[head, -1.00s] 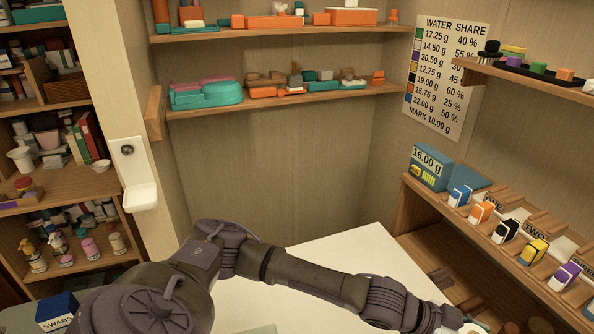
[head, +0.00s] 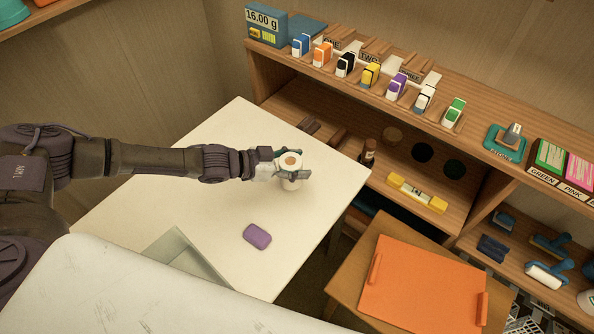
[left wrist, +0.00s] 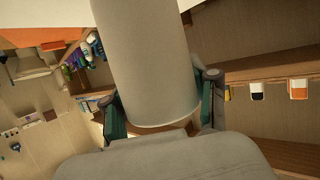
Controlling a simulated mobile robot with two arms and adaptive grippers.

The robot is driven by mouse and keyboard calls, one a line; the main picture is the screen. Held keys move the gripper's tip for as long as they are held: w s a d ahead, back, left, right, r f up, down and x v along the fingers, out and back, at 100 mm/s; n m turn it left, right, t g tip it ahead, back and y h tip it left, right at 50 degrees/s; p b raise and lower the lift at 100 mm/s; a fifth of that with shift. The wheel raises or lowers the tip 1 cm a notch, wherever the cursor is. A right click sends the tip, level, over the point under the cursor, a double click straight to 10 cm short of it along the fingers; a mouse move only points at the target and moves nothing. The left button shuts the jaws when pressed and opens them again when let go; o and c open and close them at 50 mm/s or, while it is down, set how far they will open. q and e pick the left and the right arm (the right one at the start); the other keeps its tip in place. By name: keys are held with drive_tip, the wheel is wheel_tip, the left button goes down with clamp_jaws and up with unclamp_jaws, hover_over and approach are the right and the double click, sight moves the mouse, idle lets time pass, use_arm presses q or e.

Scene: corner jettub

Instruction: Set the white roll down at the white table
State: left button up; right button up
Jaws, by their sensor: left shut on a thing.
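The white roll (head: 290,160) stands roughly upright in my left gripper (head: 297,166), over the right part of the white table (head: 210,195). Its brown core hole faces up in the head view. I cannot tell whether its bottom touches the tabletop. In the left wrist view the white roll (left wrist: 145,60) fills the middle, with the left gripper's (left wrist: 163,112) green-padded fingers shut on either side of it. My right gripper is in neither view.
A wooden shelf (head: 330,95) with coloured blocks runs along the back right. An orange board (head: 425,285) lies right of the table. The tabletop around the roll is clear.

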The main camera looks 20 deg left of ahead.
use_arm(q)
wheel_tip(320, 180, down, 4)
drive_tip(key=shift+r, duration=0.1)
drive_tip(key=shift+f, duration=0.25)
drive_tip(key=o, duration=1.2)
drive_tip(key=shift+r, duration=0.1)
